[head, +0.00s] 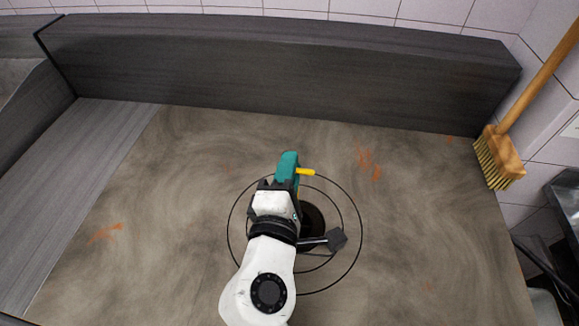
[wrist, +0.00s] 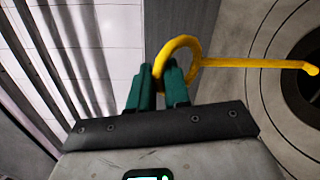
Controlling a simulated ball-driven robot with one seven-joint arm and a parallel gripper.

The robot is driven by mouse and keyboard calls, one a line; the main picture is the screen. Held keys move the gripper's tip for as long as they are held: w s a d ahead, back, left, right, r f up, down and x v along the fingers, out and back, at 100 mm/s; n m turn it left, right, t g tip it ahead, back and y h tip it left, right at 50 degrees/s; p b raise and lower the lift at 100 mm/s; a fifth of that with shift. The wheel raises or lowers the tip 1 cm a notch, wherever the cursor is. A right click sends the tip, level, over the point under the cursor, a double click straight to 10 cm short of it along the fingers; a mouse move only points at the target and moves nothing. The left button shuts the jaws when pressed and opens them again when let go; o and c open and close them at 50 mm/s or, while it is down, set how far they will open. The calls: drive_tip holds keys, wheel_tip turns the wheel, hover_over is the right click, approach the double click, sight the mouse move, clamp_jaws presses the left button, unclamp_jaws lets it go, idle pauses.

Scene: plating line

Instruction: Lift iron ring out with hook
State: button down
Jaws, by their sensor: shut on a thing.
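My gripper (head: 288,168) has teal fingers shut on a yellow hook (head: 305,172). In the wrist view the fingers (wrist: 160,84) grip the hook's (wrist: 250,63) round loop end, and its thin shaft runs right to a small bent tip. The iron ring (head: 352,215) lies flat in the worktop as concentric bands around a dark round opening (head: 314,222). It also shows at the right of the wrist view (wrist: 268,85). My arm covers the ring's left and lower middle. The gripper is over the ring's upper part. I cannot tell if the hook touches it.
A dark raised wall (head: 280,65) bounds the back. A grey plank-like strip (head: 80,190) runs along the left.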

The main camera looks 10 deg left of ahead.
drive_tip(key=shift+f+b, duration=1.25)
drive_tip(key=shift+f, duration=0.35)
drive_tip(key=shift+s, duration=0.4)
drive_tip(key=shift+s, duration=0.35)
drive_tip(key=shift+s, duration=0.5)
idle(0.5)
drive_tip(key=shift+r+p, duration=0.1)
drive_tip(key=shift+p, duration=0.2)
wheel_tip(320, 180, up, 9)
drive_tip(key=p, duration=0.7)
drive_tip(key=shift+f+p, duration=0.2)
drive_tip(key=shift+p, duration=0.1)
idle(0.9)
drive_tip(key=shift+d, duration=0.1)
idle(0.7)
